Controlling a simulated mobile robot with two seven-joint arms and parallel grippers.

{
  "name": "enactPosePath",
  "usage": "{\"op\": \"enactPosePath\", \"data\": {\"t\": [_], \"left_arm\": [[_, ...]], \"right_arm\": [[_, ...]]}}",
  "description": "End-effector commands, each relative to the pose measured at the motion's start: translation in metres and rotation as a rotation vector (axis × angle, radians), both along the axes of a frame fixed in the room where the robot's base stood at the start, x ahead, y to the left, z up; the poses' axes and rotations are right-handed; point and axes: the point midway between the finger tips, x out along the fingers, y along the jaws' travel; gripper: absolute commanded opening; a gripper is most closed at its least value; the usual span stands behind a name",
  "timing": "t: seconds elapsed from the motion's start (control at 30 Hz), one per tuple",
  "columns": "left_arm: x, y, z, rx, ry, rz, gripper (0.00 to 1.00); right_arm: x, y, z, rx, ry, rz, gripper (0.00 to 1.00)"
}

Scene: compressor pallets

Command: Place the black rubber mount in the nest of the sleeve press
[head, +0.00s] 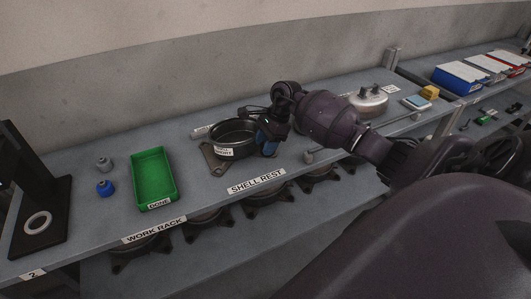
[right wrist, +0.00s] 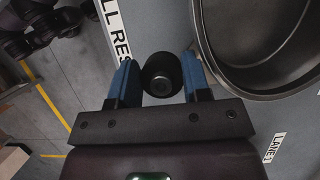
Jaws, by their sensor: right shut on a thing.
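My right gripper (head: 266,142) is just right of the open shell on the bench, low over the surface. In the right wrist view, the two blue fingers of this gripper (right wrist: 160,75) are shut on the black rubber mount (right wrist: 162,74), a small dark cylinder. In the head view the mount is hidden by the gripper and arm. A black upright frame (head: 14,170) stands at the far left, apparently the sleeve press. A white ring (head: 37,223) lies on its base, perhaps around the nest. My left gripper is not in view.
The dark round shell (head: 222,152) sits left of my right gripper. A green tray (head: 153,178), a blue mount (head: 104,187) and a grey mount (head: 103,165) lie between shell and press. Silver compressor top (head: 369,103), yellow block (head: 429,92) and bins are right.

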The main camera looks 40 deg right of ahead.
Motion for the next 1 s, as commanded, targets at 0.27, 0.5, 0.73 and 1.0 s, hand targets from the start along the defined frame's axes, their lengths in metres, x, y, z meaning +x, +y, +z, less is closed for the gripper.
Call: {"op": "enactPosePath", "data": {"t": [0.27,0.5,0.73,1.0], "left_arm": [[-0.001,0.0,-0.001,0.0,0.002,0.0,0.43],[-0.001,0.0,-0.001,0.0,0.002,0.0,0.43],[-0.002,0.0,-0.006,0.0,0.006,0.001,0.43],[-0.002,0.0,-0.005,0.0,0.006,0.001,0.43]], "right_arm": [[0.0,0.001,-0.035,0.003,0.002,-0.001,0.16],[0.0,0.001,-0.039,0.0,0.001,0.001,0.16],[0.0,0.0,-0.043,-0.001,0.002,0.001,0.16],[0.0,0.0,-0.042,0.0,0.001,0.001,0.54]]}}
